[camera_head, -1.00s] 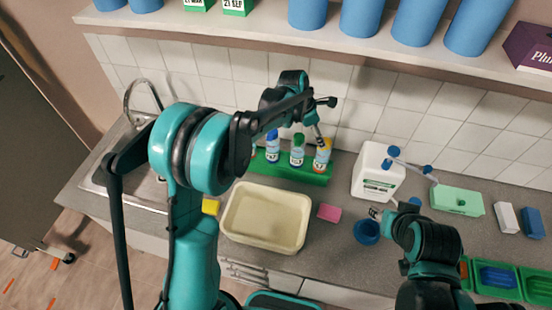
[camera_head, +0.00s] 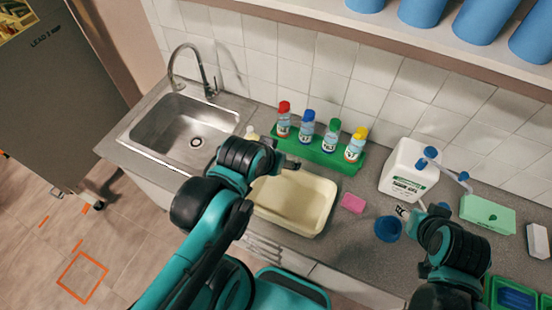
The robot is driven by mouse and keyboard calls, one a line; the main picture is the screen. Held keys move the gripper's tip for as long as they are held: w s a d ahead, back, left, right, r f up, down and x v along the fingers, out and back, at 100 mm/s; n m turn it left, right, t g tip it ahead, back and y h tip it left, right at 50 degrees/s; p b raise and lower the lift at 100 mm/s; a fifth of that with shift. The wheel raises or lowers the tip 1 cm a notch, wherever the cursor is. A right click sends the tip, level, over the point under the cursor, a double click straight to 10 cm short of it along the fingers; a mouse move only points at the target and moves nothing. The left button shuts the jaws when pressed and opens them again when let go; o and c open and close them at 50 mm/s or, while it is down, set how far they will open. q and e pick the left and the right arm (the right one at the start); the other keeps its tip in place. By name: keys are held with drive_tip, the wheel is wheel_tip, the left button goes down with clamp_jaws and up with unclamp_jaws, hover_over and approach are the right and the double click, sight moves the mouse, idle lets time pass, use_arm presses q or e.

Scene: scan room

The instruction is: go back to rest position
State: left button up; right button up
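My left arm comes in from the lower left and is folded low over the counter. Its gripper (camera_head: 288,163) points right, above the back left edge of the cream tray (camera_head: 322,212). The fingers are small and dark, and I cannot tell if they are open or shut. My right gripper (camera_head: 405,212) is at the right, beside the blue cup (camera_head: 388,229) and in front of the white jug (camera_head: 408,170). Its wrist hides part of it, so its opening is unclear. I see nothing clearly held in either gripper.
A green rack (camera_head: 312,153) holds several bottles with coloured caps behind the tray. A pink sponge (camera_head: 353,203) lies right of the tray. The sink (camera_head: 190,130) is at the left. A green box (camera_head: 487,214) sits at the right. A shelf with blue canisters (camera_head: 483,20) overhangs.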

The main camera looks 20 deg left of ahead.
use_arm(q)
drive_tip(key=shift+s+a+f+m, duration=0.1)
drive_tip(key=shift+f+m, duration=0.1)
drive_tip(key=shift+m, duration=0.1)
drive_tip(key=shift+f, duration=0.1)
wheel_tip(320, 180, down, 26)
drive_tip(key=b, duration=2.6)
